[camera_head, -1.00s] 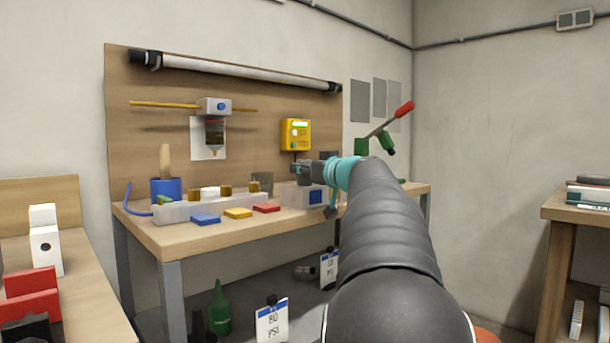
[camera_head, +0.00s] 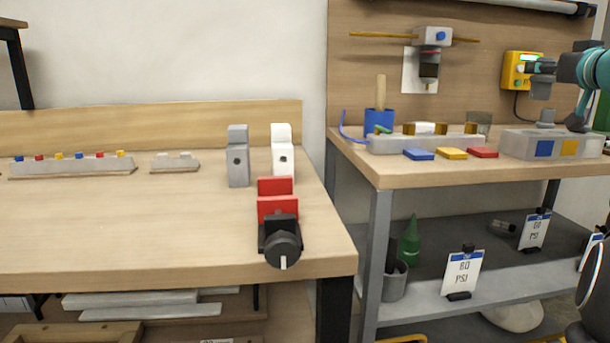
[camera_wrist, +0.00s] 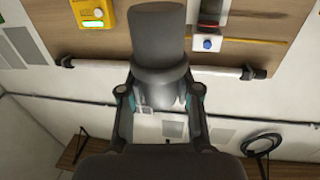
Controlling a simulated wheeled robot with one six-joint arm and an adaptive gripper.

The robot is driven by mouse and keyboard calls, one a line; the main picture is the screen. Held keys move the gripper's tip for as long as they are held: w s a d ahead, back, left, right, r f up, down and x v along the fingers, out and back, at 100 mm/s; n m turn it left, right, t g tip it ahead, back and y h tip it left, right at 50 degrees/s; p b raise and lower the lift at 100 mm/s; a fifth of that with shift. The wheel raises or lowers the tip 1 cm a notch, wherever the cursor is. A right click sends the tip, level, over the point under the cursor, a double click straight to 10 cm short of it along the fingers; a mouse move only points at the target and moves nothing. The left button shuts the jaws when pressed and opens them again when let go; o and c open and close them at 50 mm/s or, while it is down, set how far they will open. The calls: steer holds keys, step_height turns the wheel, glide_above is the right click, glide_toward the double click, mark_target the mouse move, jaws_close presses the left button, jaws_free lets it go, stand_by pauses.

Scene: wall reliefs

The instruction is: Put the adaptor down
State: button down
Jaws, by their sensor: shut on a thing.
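The adaptor is a dark grey stepped cylinder, and it fills the upper middle of the wrist view (camera_wrist: 158,40). My gripper (camera_wrist: 160,92) is shut on its narrower end, with one finger on each side. In the head view my gripper (camera_head: 541,68) is at the right edge, above the right workbench.
The right workbench (camera_head: 384,172) holds a grey block (camera_head: 515,145), coloured plates and a blue cup (camera_head: 379,122). The left bench (camera_head: 130,230) has a red-jawed vise (camera_head: 278,225), two upright blocks and two low racks. Its middle is clear.

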stand_by(0.6)
step_height(320, 180, down, 6)
steer(key=shift+f+b, duration=0.2)
steer(key=shift+b, duration=0.7)
steer(key=shift+f+b, duration=0.7)
steer(key=shift+f, duration=0.9)
steer(key=shift+f+b, duration=0.25)
steer(key=shift+b, duration=0.1)
steer(key=c, duration=0.8)
jaws_free()
steer(key=shift+r+p, duration=0.3)
steer(key=shift+p, duration=0.6)
